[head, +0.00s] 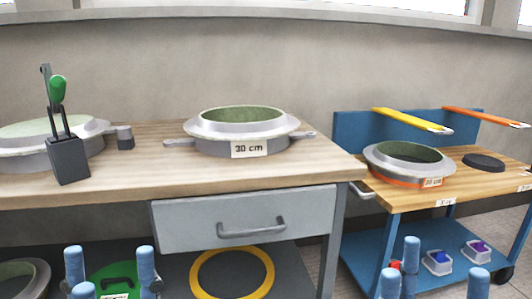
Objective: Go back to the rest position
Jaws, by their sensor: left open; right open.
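My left gripper (110,270) shows at the bottom left edge as blue fingertips pointing up, spread apart, in front of the workbench's lower shelf. My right gripper (440,272) shows at the bottom right in front of the blue trolley, its blue fingertips also spread apart. Nothing is seen held between the fingers of either. Both sit low in the view, below the bench top; the rest of both grippers is cut off by the frame edge.
The wooden workbench (140,190) carries a grey mould (285,138) labelled 30 cm, another mould (25,155) and a dark holder (68,163) with a green-handled tool. The trolley (470,190) holds a mould (390,172) and black disc (483,162).

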